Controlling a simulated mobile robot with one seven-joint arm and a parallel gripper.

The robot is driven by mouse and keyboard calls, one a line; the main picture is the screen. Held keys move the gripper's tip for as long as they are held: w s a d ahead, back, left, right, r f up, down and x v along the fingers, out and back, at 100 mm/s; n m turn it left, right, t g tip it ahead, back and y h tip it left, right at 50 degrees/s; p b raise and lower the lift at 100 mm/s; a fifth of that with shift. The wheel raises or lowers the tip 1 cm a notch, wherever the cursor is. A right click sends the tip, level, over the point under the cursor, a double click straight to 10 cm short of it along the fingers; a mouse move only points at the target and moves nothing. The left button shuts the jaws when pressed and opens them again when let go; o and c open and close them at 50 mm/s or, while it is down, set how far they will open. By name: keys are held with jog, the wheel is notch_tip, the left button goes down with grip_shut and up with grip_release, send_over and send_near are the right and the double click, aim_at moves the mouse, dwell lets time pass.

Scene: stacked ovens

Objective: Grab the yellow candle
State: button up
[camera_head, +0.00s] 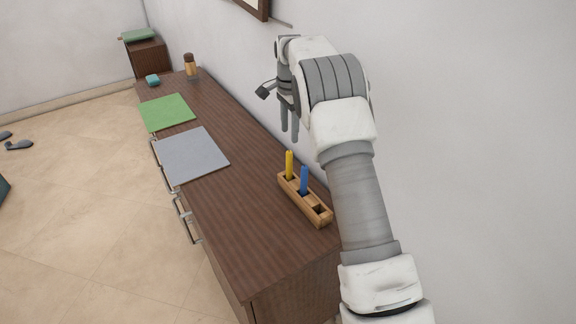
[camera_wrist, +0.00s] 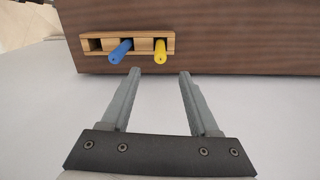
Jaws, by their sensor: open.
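The yellow candle (camera_head: 289,164) stands upright in a slot of a wooden holder (camera_head: 318,215) on the dresser top. It also shows in the wrist view (camera_wrist: 160,50), seen from above. A blue candle (camera_head: 304,179) stands in the slot beside it, and it also shows in the wrist view (camera_wrist: 121,51). My gripper (camera_head: 289,138) is open and empty, above the dresser's wall side. In the wrist view the open fingers (camera_wrist: 160,72) point toward the holder, with the yellow candle ahead of the gap between the tips. The fingers appear apart from both candles.
The holder has an empty slot at its near end. A grey mat (camera_head: 192,157) and a green mat (camera_head: 167,112) lie on the dresser (camera_head: 255,232). A brown-topped jar (camera_head: 190,66) and a teal item (camera_head: 152,80) are at the far end. The wall (camera_head: 470,150) runs close behind my arm.

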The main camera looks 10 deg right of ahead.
aim_at(289, 169)
notch_tip(289, 169, down, 16)
grip_shut()
dwell(0.7)
